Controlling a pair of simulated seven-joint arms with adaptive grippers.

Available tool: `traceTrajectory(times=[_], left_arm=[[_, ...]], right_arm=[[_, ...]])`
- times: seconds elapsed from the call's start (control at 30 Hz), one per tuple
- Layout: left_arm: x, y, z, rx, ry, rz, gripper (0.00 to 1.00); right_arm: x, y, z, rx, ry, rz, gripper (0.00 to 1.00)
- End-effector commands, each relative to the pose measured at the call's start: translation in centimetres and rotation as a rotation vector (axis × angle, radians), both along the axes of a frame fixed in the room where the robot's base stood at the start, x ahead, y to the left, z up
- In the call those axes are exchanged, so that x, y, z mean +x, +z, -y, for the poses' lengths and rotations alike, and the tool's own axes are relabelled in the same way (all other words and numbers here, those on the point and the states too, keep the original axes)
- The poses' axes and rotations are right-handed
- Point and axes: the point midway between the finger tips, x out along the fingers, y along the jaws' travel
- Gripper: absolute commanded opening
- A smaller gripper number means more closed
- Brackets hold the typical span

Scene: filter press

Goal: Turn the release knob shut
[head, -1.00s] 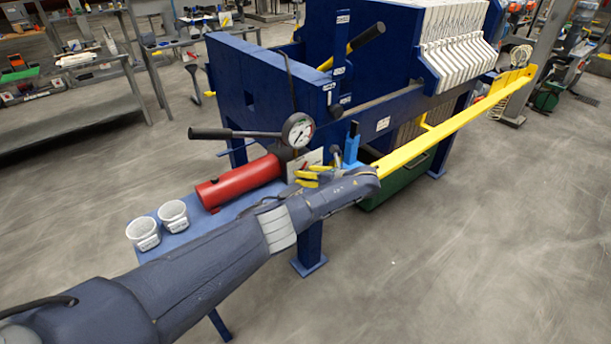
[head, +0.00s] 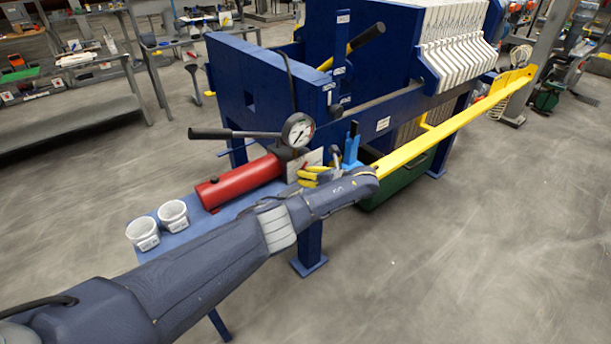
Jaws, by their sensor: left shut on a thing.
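The red hand pump (head: 238,182) lies on the blue side shelf, with its black lever (head: 235,133) pointing left and a round pressure gauge (head: 298,131) above its right end. My left arm reaches in from the lower left, and its wrist bends back toward the pump head. My left gripper (head: 304,177), with yellow parts showing, is at the right end of the pump, low beside the gauge. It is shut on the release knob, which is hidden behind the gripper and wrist. My right gripper is not in view.
Two white cups (head: 158,223) stand on the blue shelf (head: 195,238) left of the pump. The blue press frame (head: 250,85) rises behind. A long yellow bar (head: 450,125) runs to the right, above a green bin (head: 405,182).

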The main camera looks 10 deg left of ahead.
Motion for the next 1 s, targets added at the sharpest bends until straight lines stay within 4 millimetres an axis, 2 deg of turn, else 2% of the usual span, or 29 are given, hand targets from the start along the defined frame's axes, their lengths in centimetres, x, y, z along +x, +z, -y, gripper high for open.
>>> traceTrajectory(times=[0.2, 0.6, 0.93, 0.97, 1.0], left_arm=[[0.07, 0.14, 0.08, -0.016, -0.003, 0.025, 0.0], [0.1, 0.37, 0.09, -0.144, -0.002, 0.193, 0.0], [0.17, 0.54, 0.05, -0.148, -0.002, 0.204, 0.0], [0.16, 0.54, 0.05, -0.148, -0.002, 0.204, 0.23], [0.18, 0.55, 0.05, -0.148, -0.002, 0.204, 0.28]], right_arm=[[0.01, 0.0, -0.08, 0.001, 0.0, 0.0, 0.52], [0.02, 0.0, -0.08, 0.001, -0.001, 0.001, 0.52], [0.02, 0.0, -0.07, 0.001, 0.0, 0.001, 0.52], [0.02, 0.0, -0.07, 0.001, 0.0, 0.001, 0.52], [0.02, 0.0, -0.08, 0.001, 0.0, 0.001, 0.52]])
